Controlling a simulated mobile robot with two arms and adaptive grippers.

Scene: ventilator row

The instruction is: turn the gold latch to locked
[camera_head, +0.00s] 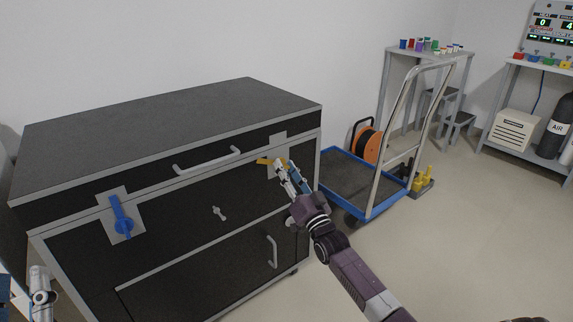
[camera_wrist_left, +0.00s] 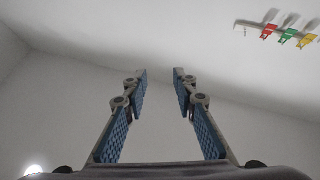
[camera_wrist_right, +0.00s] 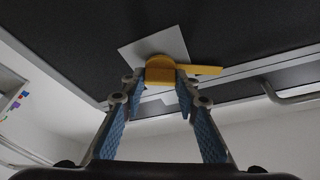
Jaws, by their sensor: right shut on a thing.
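The gold latch (camera_head: 265,161) sits on a grey plate on the front of the black cabinet (camera_head: 170,180), near its right end. Its handle points left and lies about level in the head view. My right gripper (camera_head: 281,166) is at the latch, partly covering it. In the right wrist view the gold latch (camera_wrist_right: 160,70) has its round hub between the fingertips of my right gripper (camera_wrist_right: 160,84), which is shut on it; the handle sticks out to the right there.
A blue latch (camera_head: 121,218) stands near upright on the cabinet's left. A small grey handle (camera_head: 219,213) and bar handles (camera_head: 207,160) stick out from the front. A blue cart (camera_head: 345,180) with an orange reel (camera_head: 366,143) stands right of the cabinet.

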